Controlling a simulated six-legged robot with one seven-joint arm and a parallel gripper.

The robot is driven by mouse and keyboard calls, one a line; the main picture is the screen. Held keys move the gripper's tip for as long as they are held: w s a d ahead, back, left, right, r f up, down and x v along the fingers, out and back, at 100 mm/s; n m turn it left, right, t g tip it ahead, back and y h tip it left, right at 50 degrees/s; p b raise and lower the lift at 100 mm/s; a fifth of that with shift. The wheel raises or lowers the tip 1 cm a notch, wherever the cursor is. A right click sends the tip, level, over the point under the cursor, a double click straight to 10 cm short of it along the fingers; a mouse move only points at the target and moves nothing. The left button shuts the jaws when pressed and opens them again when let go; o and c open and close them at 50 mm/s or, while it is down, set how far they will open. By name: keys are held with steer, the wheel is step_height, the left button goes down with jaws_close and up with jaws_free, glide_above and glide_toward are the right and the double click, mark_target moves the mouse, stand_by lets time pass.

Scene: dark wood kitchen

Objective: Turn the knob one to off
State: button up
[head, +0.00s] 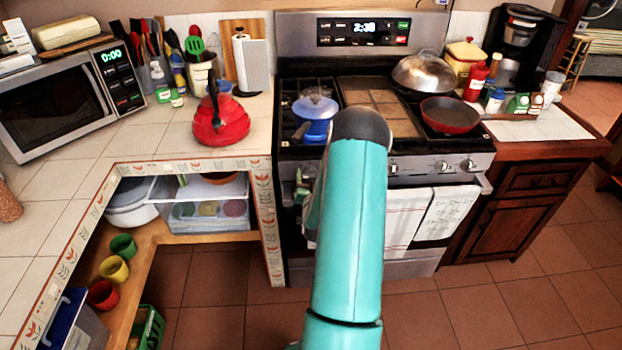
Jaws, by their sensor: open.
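The stove (345,55) stands ahead with a row of knobs along its front panel. The knobs right of my arm show: one close beside the arm (392,167), one further right (441,166) and one near the right end (467,164). The left part of the panel is largely covered by my teal arm.
A blue pot (316,112), a silver wok (418,73) and a red pan (450,115) sit on the stovetop. Towels (455,212) hang on the oven door. A red kettle (221,120) stands on the left counter. Floor tiles right of my arm are clear.

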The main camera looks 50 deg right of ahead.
steer(key=shift+c, duration=0.2)
steer(key=c, duration=0.9)
steer(key=m, duration=0.9)
steer(key=shift+s, duration=0.1)
steer(key=m, duration=0.4)
steer(key=shift+d+f+m, duration=0.1)
steer(key=shift+f+m, duration=0.05)
steer(key=shift+m, duration=2.35)
